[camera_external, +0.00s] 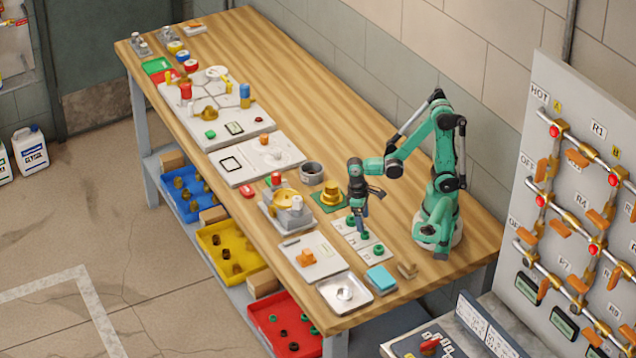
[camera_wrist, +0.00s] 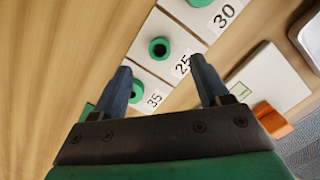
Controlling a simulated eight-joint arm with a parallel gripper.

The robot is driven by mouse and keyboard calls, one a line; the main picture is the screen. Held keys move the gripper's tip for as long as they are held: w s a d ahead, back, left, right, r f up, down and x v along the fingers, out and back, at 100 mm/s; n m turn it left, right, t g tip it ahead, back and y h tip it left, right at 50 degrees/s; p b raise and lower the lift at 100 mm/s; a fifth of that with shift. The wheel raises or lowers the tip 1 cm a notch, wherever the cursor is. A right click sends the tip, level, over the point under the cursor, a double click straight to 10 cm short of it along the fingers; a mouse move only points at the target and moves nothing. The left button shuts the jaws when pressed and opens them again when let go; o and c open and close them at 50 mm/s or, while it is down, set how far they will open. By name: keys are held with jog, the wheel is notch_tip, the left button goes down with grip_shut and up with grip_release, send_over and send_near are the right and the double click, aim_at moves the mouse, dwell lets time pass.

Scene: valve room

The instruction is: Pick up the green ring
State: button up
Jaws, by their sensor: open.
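Green rings stand on a row of white cards. In the wrist view one ring (camera_wrist: 160,47) sits on the card marked 25, ahead of and between my fingers. A second ring (camera_wrist: 136,92) on the card marked 35 is partly hidden by my left finger. A third (camera_wrist: 201,2) is cut by the top edge, by the card marked 30. In the external view rings show on the cards at the near (camera_external: 378,250) and far (camera_external: 350,221) ends. My gripper (camera_wrist: 164,68) is open, points down over the row (camera_external: 363,232), and holds nothing visible.
An orange piece (camera_external: 306,258) lies on a white plate left of the cards. A metal tray (camera_external: 345,293) and teal block (camera_external: 381,278) lie nearer. A gold part (camera_external: 331,192) on a green base stands behind. The red bin (camera_external: 285,340) below holds small rings.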

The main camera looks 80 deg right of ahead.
aim_at(365, 235)
jog(key=shift+s+f, duration=0.2)
jog(key=shift+f, duration=0.9)
jog(key=shift+s+f, duration=0.15)
jog(key=shift+f, duration=0.9)
grip_shut()
